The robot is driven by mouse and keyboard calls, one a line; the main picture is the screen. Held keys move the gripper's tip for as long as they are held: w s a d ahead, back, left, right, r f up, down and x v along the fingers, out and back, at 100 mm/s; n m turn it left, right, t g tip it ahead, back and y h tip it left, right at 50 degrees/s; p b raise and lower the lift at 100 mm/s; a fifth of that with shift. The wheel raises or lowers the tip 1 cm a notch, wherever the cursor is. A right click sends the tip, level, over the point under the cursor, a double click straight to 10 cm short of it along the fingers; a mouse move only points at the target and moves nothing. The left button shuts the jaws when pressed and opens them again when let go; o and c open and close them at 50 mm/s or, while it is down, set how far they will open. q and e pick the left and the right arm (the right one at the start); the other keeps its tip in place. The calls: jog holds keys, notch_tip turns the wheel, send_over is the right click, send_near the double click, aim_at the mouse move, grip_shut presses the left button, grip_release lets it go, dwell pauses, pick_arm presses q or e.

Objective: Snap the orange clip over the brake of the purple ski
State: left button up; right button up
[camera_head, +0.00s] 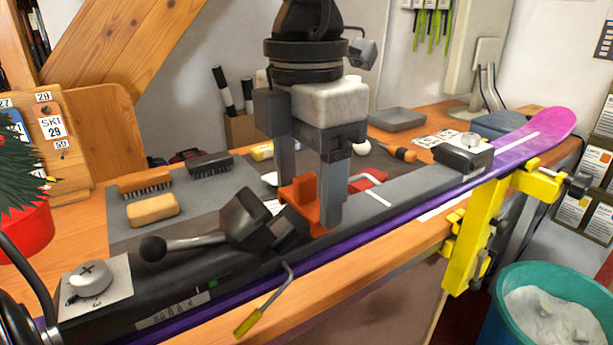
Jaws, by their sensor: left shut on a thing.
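The purple ski (525,138) lies along the front of the bench, its purple tip at the far right. A black binding heel piece (245,215) with a ball-ended lever sits on it. A bent metal brake arm with a yellow end (262,303) sticks out at the ski's near side. My left gripper (308,208) points down over the ski, just right of the heel piece. It is shut on the orange clip (297,192), which stands close above the ski. Whether the clip touches the brake is hidden. My right gripper is not in view.
A yellow clamp (482,225) grips the front edge near the ski's tip. A black toe piece (463,153) sits further along the ski. Brushes (145,183) and a tan block (153,208) lie on a grey mat at left. A teal bin (525,275) stands at lower right.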

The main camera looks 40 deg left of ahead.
aim_at(306, 199)
pick_arm(q)
jog(key=shift+f, duration=0.3)
jog(key=shift+f+b, duration=1.45)
jog(key=shift+b, duration=0.1)
jog(key=o, duration=1.3)
